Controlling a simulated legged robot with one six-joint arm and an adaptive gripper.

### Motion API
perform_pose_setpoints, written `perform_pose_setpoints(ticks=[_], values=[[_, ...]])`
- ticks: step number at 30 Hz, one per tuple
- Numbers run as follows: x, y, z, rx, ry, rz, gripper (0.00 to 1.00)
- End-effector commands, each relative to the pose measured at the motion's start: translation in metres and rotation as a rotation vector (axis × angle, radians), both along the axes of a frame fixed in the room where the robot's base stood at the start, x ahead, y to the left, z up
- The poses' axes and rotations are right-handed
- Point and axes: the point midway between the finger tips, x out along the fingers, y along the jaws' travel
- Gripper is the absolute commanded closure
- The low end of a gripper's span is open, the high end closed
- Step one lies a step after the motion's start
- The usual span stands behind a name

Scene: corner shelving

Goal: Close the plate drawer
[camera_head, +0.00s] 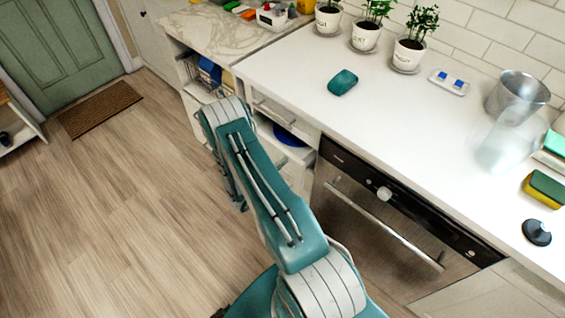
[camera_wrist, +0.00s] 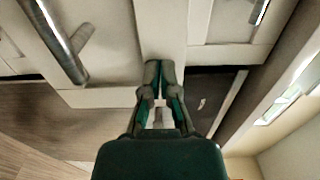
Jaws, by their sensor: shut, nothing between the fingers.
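A drawer (camera_head: 297,153) under the counter stands pulled out, with a blue plate (camera_head: 287,138) showing inside. My gripper is hidden in the head view. In the wrist view my gripper (camera_wrist: 160,67) is shut and empty, with its fingertips together in front of cream cabinet fronts (camera_wrist: 115,97). A bar handle (camera_wrist: 57,42) is on the front to the left of the fingers. I cannot tell whether the fingertips touch a front, or which front is the plate drawer's.
The white counter (camera_head: 300,75) above holds potted plants, a teal object (camera_head: 342,82) and a metal pot (camera_head: 518,93). Open shelves (camera_head: 200,75) are further left.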

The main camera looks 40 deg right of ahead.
Motion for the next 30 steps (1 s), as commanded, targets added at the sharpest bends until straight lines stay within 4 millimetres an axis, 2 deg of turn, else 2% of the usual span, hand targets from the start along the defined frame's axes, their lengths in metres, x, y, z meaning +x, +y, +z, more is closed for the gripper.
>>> perform_pose_setpoints(ticks=[4, 7, 15, 18, 22, 30], values=[[0.000, -0.001, 0.000, 0.000, 0.000, -0.001, 1.00], [0.000, -0.011, 0.000, 0.001, -0.001, -0.004, 1.00], [0.004, -0.067, 0.000, 0.001, -0.003, -0.006, 1.00], [0.006, -0.082, 0.000, 0.000, -0.001, -0.004, 1.00], [0.007, -0.090, 0.000, 0.000, 0.000, -0.001, 1.00], [0.008, -0.093, 0.000, 0.001, -0.004, -0.002, 1.00]])
